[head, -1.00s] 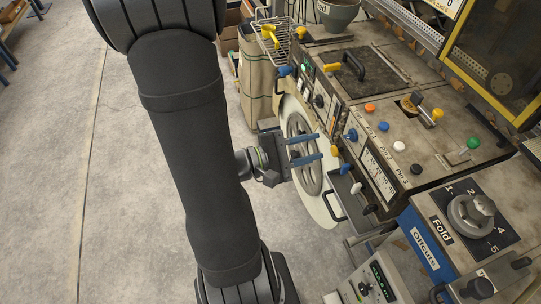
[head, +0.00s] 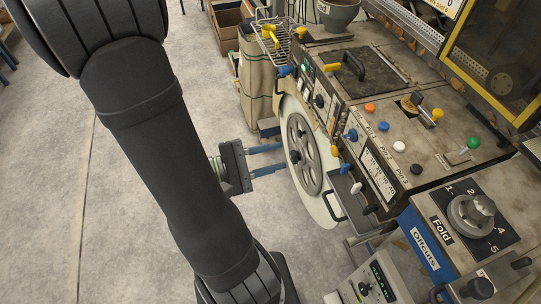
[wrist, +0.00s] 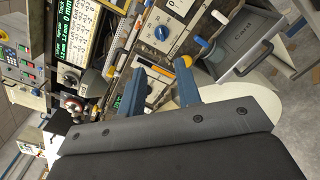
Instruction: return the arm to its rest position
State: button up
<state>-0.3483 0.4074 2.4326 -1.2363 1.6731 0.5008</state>
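My gripper (head: 283,158) has two blue fingers pointing right, toward the machine's large handwheel (head: 304,153). The fingers are parallel with a clear gap and nothing shows between them. In the head view their tips end just left of the wheel; I cannot tell the exact distance. My dark arm runs from the upper left down to the bottom middle of the head view. In the wrist view the two blue fingers of the gripper (wrist: 158,88) stand apart and empty, with the machine's panels beyond them.
The laminating machine (head: 432,148) with knobs and levers fills the right side. A beige sack (head: 258,80) and a wire basket (head: 268,35) are at the top. A control box with a green display (head: 372,285) stands at the bottom. The concrete floor at left is clear.

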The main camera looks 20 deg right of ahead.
dwell(0.7)
send_near(349, 137)
jog(key=shift+d+f, duration=0.1)
jog(key=shift+d, duration=0.9)
jog(key=shift+a, duration=0.1)
dwell(0.4)
jog(key=shift+s+d, duration=0.1)
jog(key=shift+d, duration=3.15)
jog(key=shift+n, duration=0.3)
jog(key=shift+w+n, duration=0.15)
jog(key=shift+n, duration=0.75)
jog(key=shift+w+n, duration=0.15)
jog(key=shift+n, duration=0.75)
